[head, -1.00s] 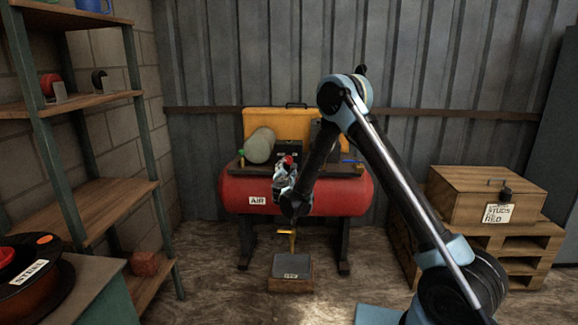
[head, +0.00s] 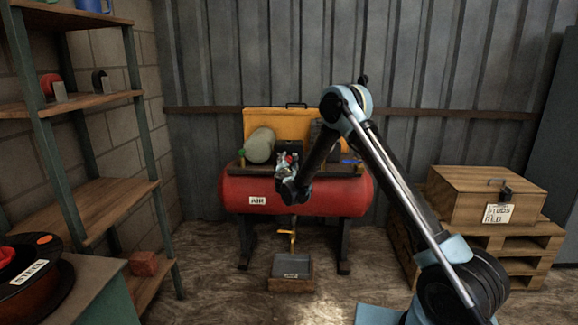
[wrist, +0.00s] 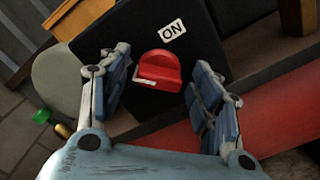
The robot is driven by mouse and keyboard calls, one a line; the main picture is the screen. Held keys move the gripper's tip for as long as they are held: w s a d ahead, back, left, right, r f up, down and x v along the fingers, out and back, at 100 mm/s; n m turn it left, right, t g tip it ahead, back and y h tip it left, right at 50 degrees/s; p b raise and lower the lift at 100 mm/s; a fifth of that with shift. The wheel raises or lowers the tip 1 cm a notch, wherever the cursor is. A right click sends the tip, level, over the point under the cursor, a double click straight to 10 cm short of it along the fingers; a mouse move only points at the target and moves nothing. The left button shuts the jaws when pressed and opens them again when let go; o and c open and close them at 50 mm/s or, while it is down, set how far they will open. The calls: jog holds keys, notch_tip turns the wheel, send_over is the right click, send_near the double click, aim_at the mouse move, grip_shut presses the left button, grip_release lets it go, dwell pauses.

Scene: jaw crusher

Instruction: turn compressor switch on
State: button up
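The compressor switch (wrist: 158,71) is a red rotary knob with a white mark on its lower left edge, set on a black panel (wrist: 205,40) in the wrist view. A white ON label (wrist: 172,32) sits above it, slightly right. My gripper (wrist: 160,90) is open, with one finger on each side of the knob and visible gaps to both. In the head view my gripper (head: 286,162) is in front of the black box on the compressor, and its wrist hides most of the switch. The red compressor tank (head: 330,198) carries an AIR label.
A yellow valve handle (head: 289,238) hangs below the tank. A shelf (head: 100,200) stands left, a wooden crate (head: 465,195) on a pallet right.

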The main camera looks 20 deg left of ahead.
jog(key=c, duration=1)
jog(key=shift+o, duration=0.2)
